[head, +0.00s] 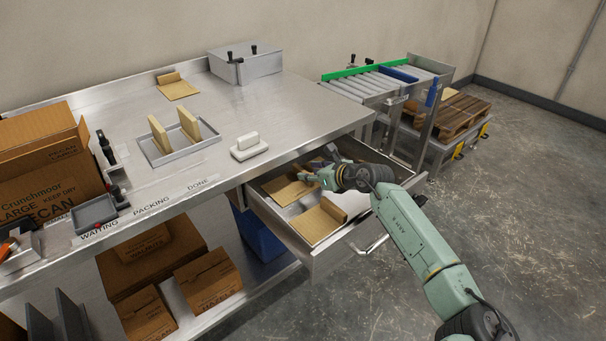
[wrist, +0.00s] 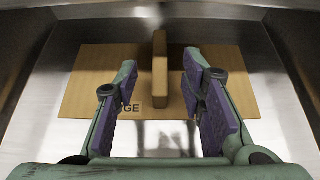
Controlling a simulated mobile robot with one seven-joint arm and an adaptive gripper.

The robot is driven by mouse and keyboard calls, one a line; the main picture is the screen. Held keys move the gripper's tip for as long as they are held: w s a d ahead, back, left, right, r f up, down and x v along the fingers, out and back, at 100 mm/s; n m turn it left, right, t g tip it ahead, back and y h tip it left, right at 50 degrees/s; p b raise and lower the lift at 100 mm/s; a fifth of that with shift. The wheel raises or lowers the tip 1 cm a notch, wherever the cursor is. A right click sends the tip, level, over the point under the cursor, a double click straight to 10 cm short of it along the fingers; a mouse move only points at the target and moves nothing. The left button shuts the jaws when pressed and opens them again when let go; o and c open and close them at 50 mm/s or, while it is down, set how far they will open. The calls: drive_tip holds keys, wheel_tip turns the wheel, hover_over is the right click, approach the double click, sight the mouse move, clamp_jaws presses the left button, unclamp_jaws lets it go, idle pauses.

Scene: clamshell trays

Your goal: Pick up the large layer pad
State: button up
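The large layer pad (wrist: 85,80) is a flat tan board with a raised upright grip strip (wrist: 160,72) across its middle. My gripper (wrist: 160,68) is open, one purple-padded finger on each side of the strip, with a gap on both sides. In the head view my gripper (head: 310,177) is low inside the drawer and hides part of the tan pad (head: 284,191) under it.
The metal drawer (head: 284,226) has walls close around the pads. Another tan pad (head: 315,224) lies nearer its front.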

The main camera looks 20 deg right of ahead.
sight(305, 171)
drive_tip(key=shift+p+x, duration=0.3)
drive_tip(key=shift+x, duration=1.3)
drive_tip(key=shift+r, duration=0.1)
drive_tip(key=shift+c, duration=0.2)
clamp_jaws()
